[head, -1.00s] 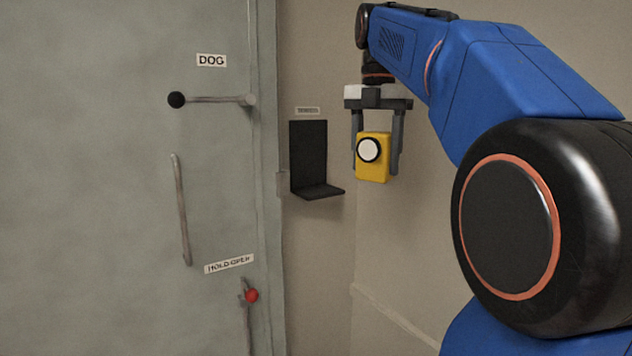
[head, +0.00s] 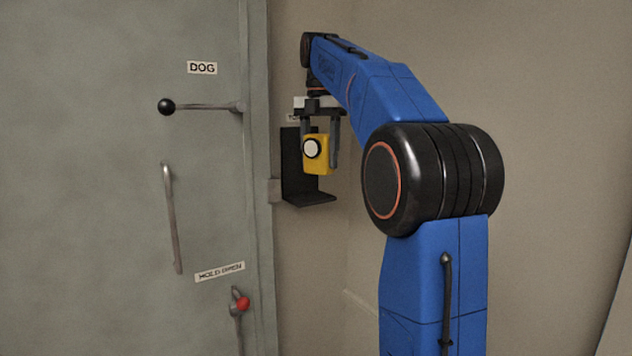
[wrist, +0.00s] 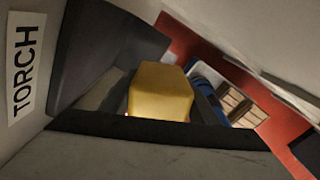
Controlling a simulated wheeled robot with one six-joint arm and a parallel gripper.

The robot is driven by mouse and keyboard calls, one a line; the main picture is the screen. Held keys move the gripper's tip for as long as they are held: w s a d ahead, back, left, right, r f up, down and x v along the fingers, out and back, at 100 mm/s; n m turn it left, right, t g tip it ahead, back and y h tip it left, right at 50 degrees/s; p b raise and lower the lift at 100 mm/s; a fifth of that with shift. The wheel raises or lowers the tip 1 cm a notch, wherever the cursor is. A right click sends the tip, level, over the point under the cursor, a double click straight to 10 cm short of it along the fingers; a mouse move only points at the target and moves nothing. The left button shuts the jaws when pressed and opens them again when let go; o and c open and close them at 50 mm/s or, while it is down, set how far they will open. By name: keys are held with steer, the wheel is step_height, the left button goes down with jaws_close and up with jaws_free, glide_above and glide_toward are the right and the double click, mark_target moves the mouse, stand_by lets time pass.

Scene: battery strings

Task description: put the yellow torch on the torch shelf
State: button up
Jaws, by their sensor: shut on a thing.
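The yellow torch (head: 319,160), a boxy body with a round white lens, hangs upright in my gripper (head: 319,148). My gripper is shut on it from above. The torch shelf (head: 308,199) is a black wall bracket with an upright back plate and a flat ledge. In the head view the torch is in front of the back plate and above the ledge, with a gap below it. The wrist view shows the torch (wrist: 160,92) close to the dark shelf (wrist: 105,50) and the TORCH label (wrist: 23,65). The head view hides most of that label behind my gripper.
A grey door (head: 100,220) stands to the left. It has a DOG lever with a black knob (head: 166,107), a vertical handle (head: 172,218) and a HOLD OPEN lever with a red knob (head: 242,304). Bare wall (head: 560,120) lies to the right.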

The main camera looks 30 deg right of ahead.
mark_target(317, 171)
steer(key=shift+w, duration=0.65)
steer(key=shift+f, duration=2.35)
steer(key=shift+w+f, duration=0.15)
steer(key=shift+f, duration=1)
steer(key=shift+f, duration=0.15)
steer(key=o, duration=1.3)
step_height(317, 171, up, 7)
steer(key=shift+r, duration=0.4)
